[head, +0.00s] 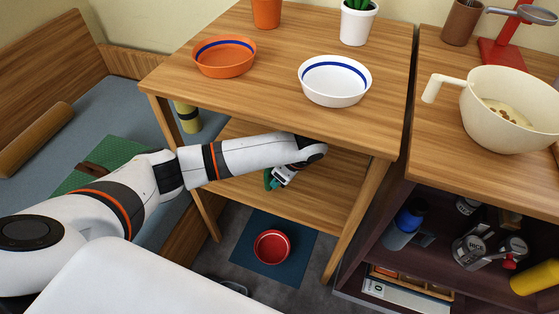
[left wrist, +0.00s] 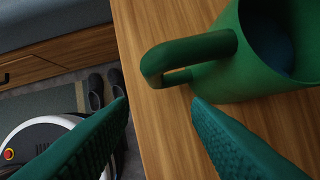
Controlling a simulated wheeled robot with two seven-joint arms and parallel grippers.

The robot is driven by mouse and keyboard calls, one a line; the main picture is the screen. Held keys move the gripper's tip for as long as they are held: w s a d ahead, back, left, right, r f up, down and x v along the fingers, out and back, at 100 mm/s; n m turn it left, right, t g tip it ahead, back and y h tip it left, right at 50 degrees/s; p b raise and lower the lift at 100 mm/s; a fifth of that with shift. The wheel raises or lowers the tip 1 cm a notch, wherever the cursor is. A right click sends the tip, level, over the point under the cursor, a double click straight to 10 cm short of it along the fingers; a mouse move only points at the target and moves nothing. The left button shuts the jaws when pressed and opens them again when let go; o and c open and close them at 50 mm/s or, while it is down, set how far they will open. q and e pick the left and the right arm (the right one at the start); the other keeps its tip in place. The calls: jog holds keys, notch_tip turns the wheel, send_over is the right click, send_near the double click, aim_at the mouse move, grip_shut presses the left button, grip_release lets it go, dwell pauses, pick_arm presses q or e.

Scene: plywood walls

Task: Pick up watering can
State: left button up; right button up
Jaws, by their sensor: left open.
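The green watering can (left wrist: 255,70) stands on a wooden surface at the right of the left wrist view, cut off by the frame edge. Its looped handle (left wrist: 185,55) points left. My left gripper (left wrist: 160,105) is open and empty, its two green fingers spread just short of the handle. The right finger is close to the can's body; I cannot tell if it touches. In the head view my left gripper (head: 279,178) reaches over the lower shelf of the table. A green patch shows there, and I cannot tell finger from can. My right gripper is not in view.
The tabletop above my left forearm holds an orange bowl (head: 224,70) and a white bowl (head: 335,98). The lower shelf (head: 318,205) has bare wood at its front. A red bowl (head: 272,247) lies on a blue mat (head: 250,268) on the floor below.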

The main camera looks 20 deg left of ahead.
aim_at(270, 190)
pick_arm(q)
jog(key=shift+n, duration=0.3)
jog(key=x, duration=0.2)
jog(key=a+b+x, duration=0.1)
jog(key=x, duration=0.3)
jog(key=shift+s+a+r+b, duration=0.1)
jog(key=shift+s+a+b, duration=0.1)
jog(key=shift+a+b, duration=0.15)
jog(key=shift+a+f, duration=0.15)
jog(key=shift+f, duration=0.3)
grip_shut()
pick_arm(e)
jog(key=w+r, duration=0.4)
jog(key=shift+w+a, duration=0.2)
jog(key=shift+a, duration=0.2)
pick_arm(q)
jog(key=shift+w+r, duration=0.1)
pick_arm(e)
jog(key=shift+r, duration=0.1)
